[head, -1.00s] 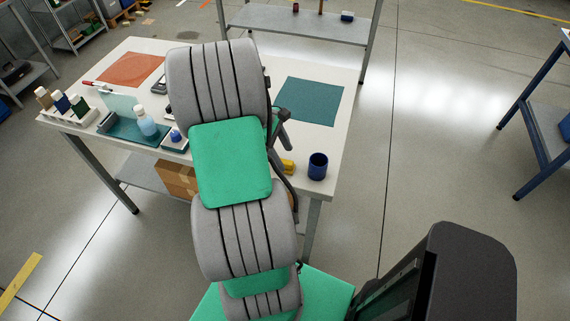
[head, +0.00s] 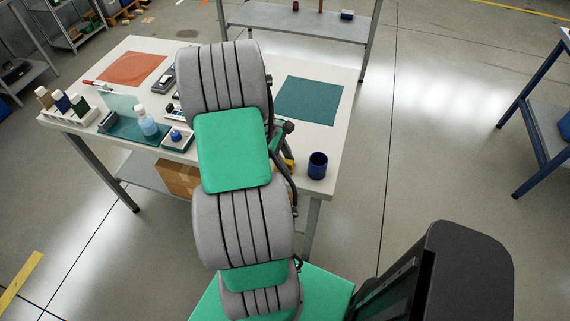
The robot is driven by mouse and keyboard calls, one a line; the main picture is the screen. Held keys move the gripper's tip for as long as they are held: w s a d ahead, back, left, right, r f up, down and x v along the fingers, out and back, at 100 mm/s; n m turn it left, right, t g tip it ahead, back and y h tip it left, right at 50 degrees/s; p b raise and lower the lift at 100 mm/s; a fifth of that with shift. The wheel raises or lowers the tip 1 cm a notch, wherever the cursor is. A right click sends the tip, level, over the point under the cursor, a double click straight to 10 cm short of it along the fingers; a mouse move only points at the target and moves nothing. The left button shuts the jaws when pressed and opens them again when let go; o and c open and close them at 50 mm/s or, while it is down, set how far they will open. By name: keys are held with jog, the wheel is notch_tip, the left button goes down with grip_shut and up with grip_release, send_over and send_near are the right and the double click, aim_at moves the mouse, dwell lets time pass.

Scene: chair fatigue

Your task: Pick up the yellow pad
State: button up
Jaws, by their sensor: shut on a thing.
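The yellow pad (head: 290,165) shows only as a small yellow patch at the right edge of my arm, near the front right of the white table (head: 322,130). The rest of it is hidden behind my grey and green arm. The fingers of my gripper are hidden behind the arm as well. I cannot see how they stand to the pad, or whether the pad is on the table or above it.
A dark blue cup (head: 318,166) stands just right of the yellow patch. A teal mat (head: 309,98) and an orange mat (head: 132,68) lie on the table. Bottles in a rack (head: 62,105) and a teal tray (head: 128,130) are at the left. Open floor lies right of the table.

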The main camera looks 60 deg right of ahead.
grip_shut()
jog(key=shift+r, duration=0.5)
jog(key=s+a+r, duration=0.2)
jog(key=a+r, duration=0.4)
jog(key=s+a+r+b, duration=0.1)
jog(key=s+a+r, duration=0.2)
jog(key=a+r, duration=0.3)
jog(key=shift+s+a, duration=0.3)
jog(key=shift+a, duration=0.1)
